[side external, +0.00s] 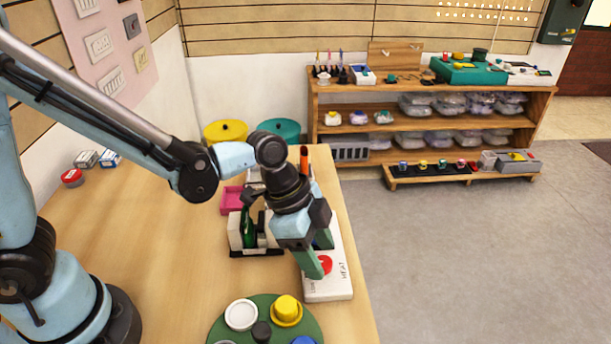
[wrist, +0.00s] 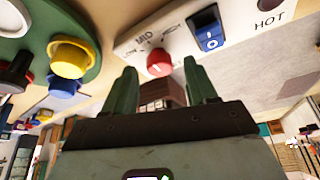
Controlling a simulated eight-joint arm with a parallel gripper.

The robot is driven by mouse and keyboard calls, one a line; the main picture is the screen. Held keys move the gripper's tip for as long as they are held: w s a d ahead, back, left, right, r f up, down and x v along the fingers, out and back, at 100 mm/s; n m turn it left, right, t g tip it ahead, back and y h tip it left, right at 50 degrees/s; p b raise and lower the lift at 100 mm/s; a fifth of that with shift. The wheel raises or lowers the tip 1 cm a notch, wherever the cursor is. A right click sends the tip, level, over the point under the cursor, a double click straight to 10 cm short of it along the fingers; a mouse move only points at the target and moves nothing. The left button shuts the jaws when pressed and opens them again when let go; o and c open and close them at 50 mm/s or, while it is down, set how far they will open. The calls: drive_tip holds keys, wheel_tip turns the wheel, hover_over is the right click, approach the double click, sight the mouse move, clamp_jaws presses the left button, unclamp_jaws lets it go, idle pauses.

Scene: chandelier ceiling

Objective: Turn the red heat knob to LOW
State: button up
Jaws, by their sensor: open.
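The red heat knob (side external: 325,264) sits on a white panel (side external: 335,288) with printed "HEAT" lettering near the table's right edge. In the wrist view the red knob (wrist: 159,64) shows beside "MID" lettering, with more lettering to either side of it; which mark it points at is too small to tell. My gripper (side external: 318,262) is over the panel, pointing down, with its green fingers at the knob. In the wrist view my open gripper (wrist: 160,70) has one finger on each side of the knob. Whether either finger touches it, I cannot tell.
A blue rocker switch (wrist: 208,30) is close beside the knob on the panel. A green round board (side external: 222,330) with coloured knobs lies in front. A rack with a green bottle (side external: 247,228) stands left of my gripper.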

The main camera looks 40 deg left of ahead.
drive_tip(key=shift+d+f, duration=0.15)
drive_tip(key=shift+f, duration=0.2)
drive_tip(key=c, duration=1.1)
drive_tip(key=shift+o, duration=0.2)
drive_tip(key=shift+n, duration=0.4)
drive_tip(key=n, duration=0.1)
drive_tip(key=n+t, duration=0.1)
drive_tip(key=n, duration=0.1)
drive_tip(key=shift+s+d+n+t+y, duration=0.1)
drive_tip(key=shift+n+t+y, duration=0.2)
drive_tip(key=shift+s+d+n+t+y, duration=0.1)
drive_tip(key=shift+n+t+y, duration=0.25)
drive_tip(key=shift+n, duration=0.8)
drive_tip(key=shift+d+n+t+y, duration=0.15)
drive_tip(key=shift+n+y, duration=0.3)
drive_tip(key=shift+n, duration=0.7)
drive_tip(key=shift+a, duration=0.1)
